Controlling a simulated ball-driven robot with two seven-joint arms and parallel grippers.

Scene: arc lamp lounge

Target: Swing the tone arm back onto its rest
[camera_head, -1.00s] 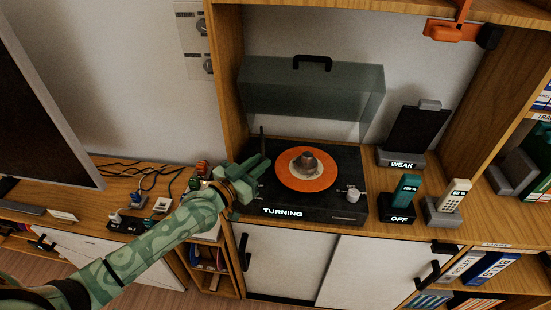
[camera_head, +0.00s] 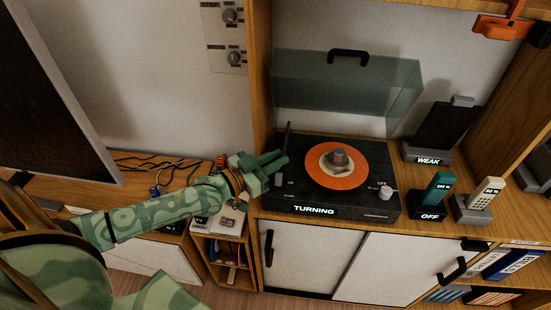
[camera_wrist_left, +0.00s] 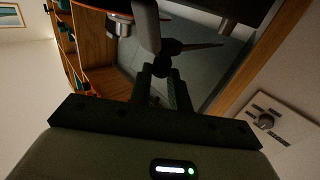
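The turntable (camera_head: 385,209) stands on the wooden cabinet, an orange record (camera_head: 325,176) on its platter and a "TURNING" label on its front. A thin dark upright rod (camera_head: 288,137) rises at its back left. My left gripper (camera_head: 286,158) is over the deck's left side, left of the record. Its two fingers are slightly apart, with a narrow gap. In the left wrist view the left gripper (camera_wrist_left: 161,72) points at a dark rounded piece with a thin rod (camera_wrist_left: 205,46), just beyond the tips. I cannot clearly make out the tone arm. My right gripper is not in view.
A clear raised lid (camera_head: 350,85) stands behind the turntable. A knob (camera_head: 386,193) is at the deck's right. Two handsets (camera_head: 437,188) and a "WEAK" stand (camera_head: 428,157) are further right. The cabinet side (camera_head: 260,60) is close to my left gripper.

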